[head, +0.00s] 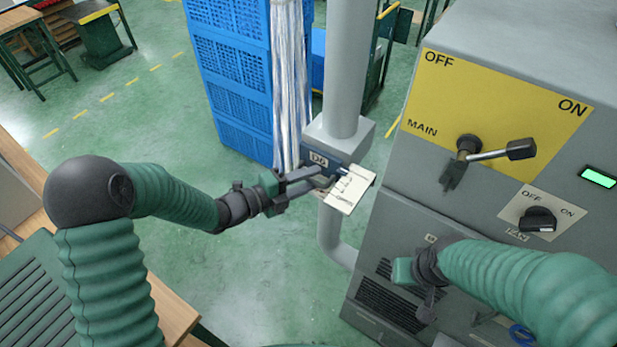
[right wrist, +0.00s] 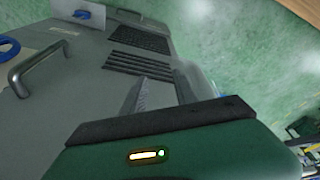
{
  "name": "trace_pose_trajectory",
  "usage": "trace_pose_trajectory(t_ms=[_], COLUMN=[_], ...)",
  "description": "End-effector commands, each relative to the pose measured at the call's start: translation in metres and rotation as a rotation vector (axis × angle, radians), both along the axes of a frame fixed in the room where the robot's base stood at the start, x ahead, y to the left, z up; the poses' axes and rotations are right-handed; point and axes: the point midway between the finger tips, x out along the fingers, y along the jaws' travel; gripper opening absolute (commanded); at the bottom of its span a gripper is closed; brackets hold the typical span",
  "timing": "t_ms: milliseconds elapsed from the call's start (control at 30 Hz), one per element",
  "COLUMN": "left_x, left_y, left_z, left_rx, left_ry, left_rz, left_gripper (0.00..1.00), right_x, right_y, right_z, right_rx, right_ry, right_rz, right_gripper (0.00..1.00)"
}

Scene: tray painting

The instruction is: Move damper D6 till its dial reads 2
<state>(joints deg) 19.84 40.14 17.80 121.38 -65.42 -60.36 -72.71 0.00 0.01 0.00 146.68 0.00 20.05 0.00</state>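Damper D6 (head: 318,161) is a grey box with a dark blue front and a D6 label, set on a vertical grey pipe. A pale dial card (head: 350,190) with marks juts out at its right; its figures are too small to read. My left gripper (head: 328,177) is at the damper's front, its fingertips beside the card's left edge. The fingers cover the lever area, so I cannot tell whether they hold it. My right gripper (head: 427,300) hangs in front of the grey cabinet, away from the damper. In the right wrist view its fingers (right wrist: 160,95) look apart, with nothing between them.
The grey cabinet (head: 390,225) stands at the right, with a MAIN lever (head: 500,151) on a yellow plate and a black rotary knob (head: 537,219). Blue crates (head: 235,70) are stacked behind the damper.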

Motion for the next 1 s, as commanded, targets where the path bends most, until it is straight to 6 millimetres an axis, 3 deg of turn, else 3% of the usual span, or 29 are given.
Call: trace_pose_trajectory(t_ms=[100,367,1000], left_x=[-0.0002,-0.0001,-0.0006], left_y=[0.0002,0.0006,0.001], left_z=[0.0,-0.0003,-0.0022], left_rx=[0.0,0.001,0.002], left_ry=[0.0,0.001,0.005], left_rz=[0.0,0.0,0.0], left_gripper=[0.33,0.0,0.0], right_x=[-0.0001,0.0,0.0], right_y=[0.0,0.0,0.0], right_z=[-0.0002,-0.0002,-0.0004], right_rx=[0.0,0.0,0.0], right_ry=[0.0,0.0,0.0], right_rz=[0.0,0.0,0.0], right_gripper=[0.34,0.34,0.34])
